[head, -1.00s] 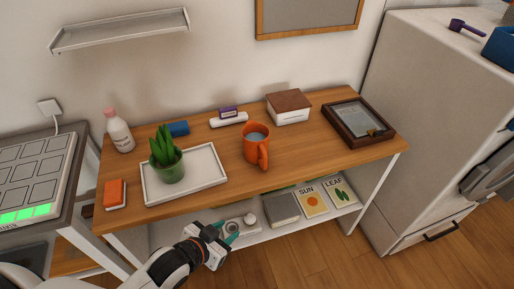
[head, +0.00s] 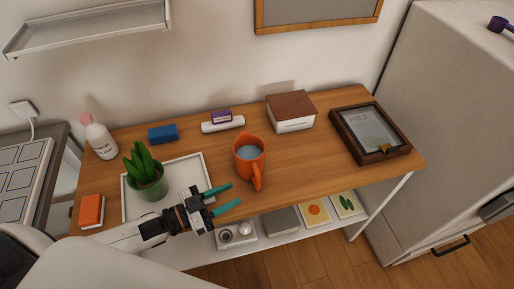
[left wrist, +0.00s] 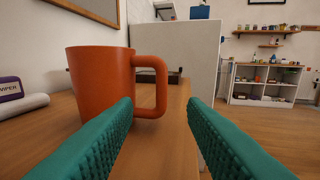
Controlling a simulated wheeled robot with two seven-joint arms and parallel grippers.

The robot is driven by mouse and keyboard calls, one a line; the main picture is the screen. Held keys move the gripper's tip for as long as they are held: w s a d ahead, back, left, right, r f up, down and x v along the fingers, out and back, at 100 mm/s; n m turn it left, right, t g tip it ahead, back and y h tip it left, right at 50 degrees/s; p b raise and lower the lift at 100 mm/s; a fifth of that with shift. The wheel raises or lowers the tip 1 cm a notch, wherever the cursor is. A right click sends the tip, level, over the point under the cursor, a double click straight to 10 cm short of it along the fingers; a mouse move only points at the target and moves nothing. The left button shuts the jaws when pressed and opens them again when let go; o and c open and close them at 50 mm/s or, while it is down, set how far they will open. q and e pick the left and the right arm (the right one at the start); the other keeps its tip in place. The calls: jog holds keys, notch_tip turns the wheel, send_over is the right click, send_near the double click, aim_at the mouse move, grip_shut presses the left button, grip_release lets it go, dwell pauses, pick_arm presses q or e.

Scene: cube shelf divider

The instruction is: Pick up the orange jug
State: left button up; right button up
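The orange jug (head: 247,160) stands upright on the wooden shelf top, with a grey-blue content inside and its handle toward the front edge. It also shows in the left wrist view (left wrist: 98,82), with its handle to the right, ahead of my fingers. My left gripper (head: 228,199) is open and empty, just left of and in front of the jug, with its teal fingers pointing at the handle side. In the left wrist view the handle lies between the two fingers' lines, beyond the tips. My right gripper is not in view.
A white tray (head: 201,165) with a potted plant (head: 147,178) lies left of the jug. Behind it are a white roll (head: 222,124) and a brown-lidded box (head: 291,111). A dark frame (head: 370,133) lies to the right. Bare wood lies between jug and frame.

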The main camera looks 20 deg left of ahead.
aim_at(251, 165)
pick_arm(q)
jog(key=x, duration=0.5)
jog(key=shift+d+r+p, duration=0.25)
jog(key=shift+d+p, duration=0.15)
jog(key=shift+w+d+f, duration=0.1)
jog(key=shift+w+d, duration=0.05)
jog(key=shift+w, duration=0.1)
jog(key=x, duration=0.2)
jog(key=p+x, duration=0.1)
jog(key=x, duration=0.1)
jog(key=shift+w+f, duration=0.25)
jog(key=shift+w+d+f, duration=0.1)
jog(key=shift+w+d, duration=0.2)
grip_shut()
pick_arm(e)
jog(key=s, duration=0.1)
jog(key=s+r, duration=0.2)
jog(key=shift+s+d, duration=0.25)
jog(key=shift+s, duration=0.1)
